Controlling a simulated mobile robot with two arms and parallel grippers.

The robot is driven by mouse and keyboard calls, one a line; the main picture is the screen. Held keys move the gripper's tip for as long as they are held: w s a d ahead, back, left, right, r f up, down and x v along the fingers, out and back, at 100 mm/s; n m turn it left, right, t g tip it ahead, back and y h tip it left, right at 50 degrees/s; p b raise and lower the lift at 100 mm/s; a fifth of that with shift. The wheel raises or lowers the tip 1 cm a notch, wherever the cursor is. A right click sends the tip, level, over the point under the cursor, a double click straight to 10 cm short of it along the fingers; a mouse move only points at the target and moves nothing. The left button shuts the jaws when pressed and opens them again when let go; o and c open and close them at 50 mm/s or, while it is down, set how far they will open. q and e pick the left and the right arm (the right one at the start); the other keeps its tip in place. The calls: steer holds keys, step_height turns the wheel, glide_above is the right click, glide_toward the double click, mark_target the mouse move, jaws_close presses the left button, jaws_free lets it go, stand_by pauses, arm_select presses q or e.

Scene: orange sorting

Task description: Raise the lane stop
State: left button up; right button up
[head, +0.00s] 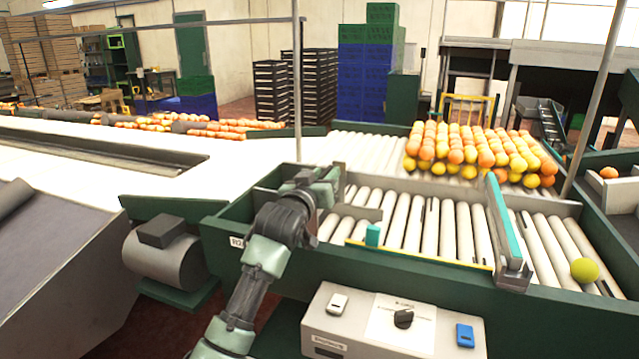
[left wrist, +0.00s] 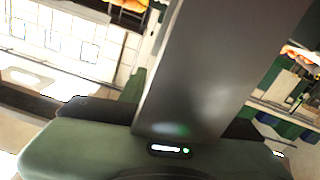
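A small teal block (head: 372,235) stands at the near edge of the roller lane, beside a grey bar across the rollers. A long teal-topped bar (head: 506,232) on a grey mount crosses the rollers further right. I cannot tell for sure which of these is the lane stop. My left gripper (head: 330,182) is over the left end of the roller bed, left of the teal block and apart from it. Its fingers are too small and dark to read. The left wrist view shows mostly a grey slab close to the camera. My right gripper is out of view.
Many oranges and yellow fruit (head: 470,150) sit massed on the rollers behind. A yellow-green ball (head: 584,270) lies on the rollers at right. A control box (head: 395,325) with a black knob, white switch and blue switch is on the near side.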

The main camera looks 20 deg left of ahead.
arm_select(q)
steer(key=s+b, duration=0.1)
steer(key=s, duration=0.5)
steer(key=shift+s+a, duration=0.1)
steer(key=shift+s, duration=0.15)
steer(key=shift+f, duration=0.1)
